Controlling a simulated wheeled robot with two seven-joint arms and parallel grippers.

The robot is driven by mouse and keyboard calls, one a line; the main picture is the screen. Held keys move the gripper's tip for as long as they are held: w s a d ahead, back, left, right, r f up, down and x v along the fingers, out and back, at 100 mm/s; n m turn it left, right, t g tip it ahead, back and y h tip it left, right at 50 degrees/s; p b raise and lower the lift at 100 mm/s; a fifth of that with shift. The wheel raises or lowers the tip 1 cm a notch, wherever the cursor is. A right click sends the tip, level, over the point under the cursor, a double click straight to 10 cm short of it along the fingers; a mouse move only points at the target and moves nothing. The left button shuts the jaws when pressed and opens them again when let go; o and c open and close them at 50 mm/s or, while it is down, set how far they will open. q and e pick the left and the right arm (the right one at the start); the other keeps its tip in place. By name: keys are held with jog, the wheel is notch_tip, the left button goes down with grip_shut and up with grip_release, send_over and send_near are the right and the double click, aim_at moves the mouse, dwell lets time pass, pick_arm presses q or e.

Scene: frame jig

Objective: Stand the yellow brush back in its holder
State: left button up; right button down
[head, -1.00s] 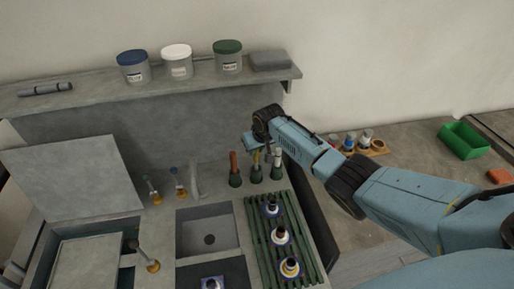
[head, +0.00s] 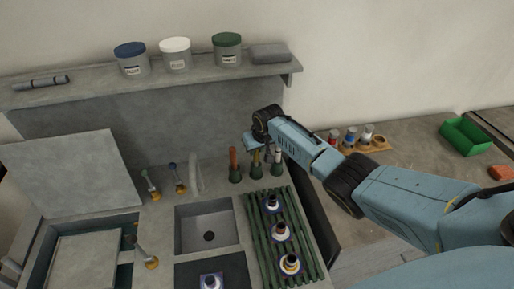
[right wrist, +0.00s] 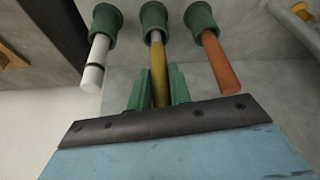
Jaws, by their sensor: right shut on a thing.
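The yellow brush (right wrist: 158,75) stands between the fingers of my right gripper (right wrist: 158,88) in the right wrist view, and the gripper is shut on its handle. The brush's far end is inside the middle green holder (right wrist: 154,20); how deep it sits is hidden. In the head view the right gripper (head: 260,148) is just above the middle holder (head: 256,173), partly covering the brush. My left gripper is not in view.
An orange-handled brush (right wrist: 222,62) and a white-handled one (right wrist: 95,65) stand in green holders on either side, close to the gripper. A sink (head: 208,228) and a green slatted rack (head: 300,240) with several bottles lie in front. A shelf (head: 200,76) with jars runs behind.

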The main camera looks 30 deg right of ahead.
dwell(0.4)
jog(key=shift+f+b, duration=0.5)
jog(key=shift+f, duration=0.2)
jog(key=c, duration=1.2)
grip_release()
jog(key=shift+r, duration=0.15)
jog(key=shift+s+r, duration=0.15)
jog(key=shift+r, duration=0.05)
jog(key=p+v, duration=0.2)
jog(key=v, duration=1)
jog(key=shift+r+p, duration=0.35)
